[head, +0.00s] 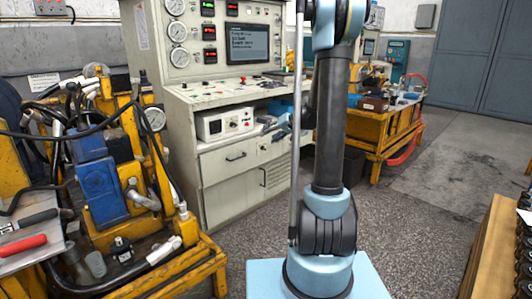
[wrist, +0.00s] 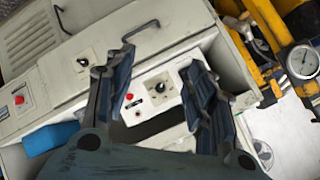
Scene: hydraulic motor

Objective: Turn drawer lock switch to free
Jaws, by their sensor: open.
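A small black rotary knob on a white plate (wrist: 87,57) sits on the grey cabinet's front, near the drawer handle (wrist: 140,30). I take it for the drawer lock switch; its markings and position are too small to read. A second black knob (wrist: 160,87) is on a white box beside a red button (wrist: 130,97). My gripper (wrist: 158,62) is open and empty, with its dark blue fingers spread on either side of that box's face.
The cabinet drawer with its handle (head: 236,157) is shut below the white box (head: 224,123), which stands in an open shelf. A yellow-framed hydraulic rig (head: 150,205) stands close on the left. A yellow bench (head: 375,135) is behind my arm.

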